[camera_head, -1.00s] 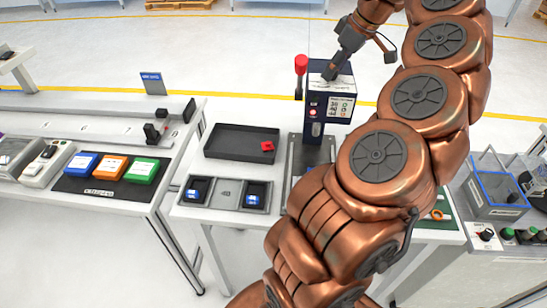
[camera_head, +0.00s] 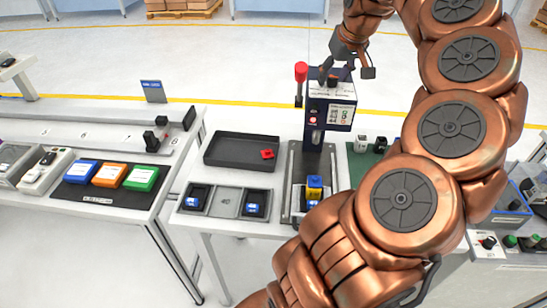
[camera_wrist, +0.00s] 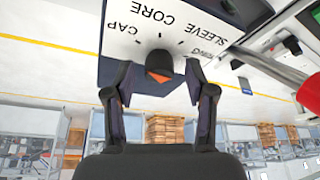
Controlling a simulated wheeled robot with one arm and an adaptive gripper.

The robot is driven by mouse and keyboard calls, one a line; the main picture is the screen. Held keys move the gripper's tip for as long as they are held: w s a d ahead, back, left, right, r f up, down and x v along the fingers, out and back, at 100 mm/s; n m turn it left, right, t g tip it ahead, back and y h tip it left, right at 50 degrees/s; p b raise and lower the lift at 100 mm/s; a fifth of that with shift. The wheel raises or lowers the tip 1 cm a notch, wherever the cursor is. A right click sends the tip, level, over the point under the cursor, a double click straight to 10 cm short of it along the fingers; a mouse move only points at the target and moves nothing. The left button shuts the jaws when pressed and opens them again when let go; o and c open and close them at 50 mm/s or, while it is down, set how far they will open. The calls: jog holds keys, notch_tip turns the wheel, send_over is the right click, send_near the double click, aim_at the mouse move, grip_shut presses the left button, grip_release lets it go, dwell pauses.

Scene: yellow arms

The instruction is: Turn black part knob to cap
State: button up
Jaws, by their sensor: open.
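The black part knob (camera_wrist: 159,62) sits on the white top panel (camera_wrist: 185,30) of the dark press unit (camera_head: 330,105). The panel is printed CAP, CORE, SLEEVE and RING, upside down in the wrist view. An orange patch shows on the knob's near side; I cannot tell which label it points to. My gripper (camera_wrist: 154,78) is open, one finger on each side of the knob, with visible gaps between the fingers and the knob. In the head view my gripper (camera_head: 335,74) is over the top of the unit, and the knob there is small and dark.
A red-tipped lever (camera_head: 301,72) stands left of the unit, close to the gripper. A fixture with a yellow and blue part (camera_head: 314,188) is in front.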

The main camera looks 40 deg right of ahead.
jog(key=shift+m, duration=0.4)
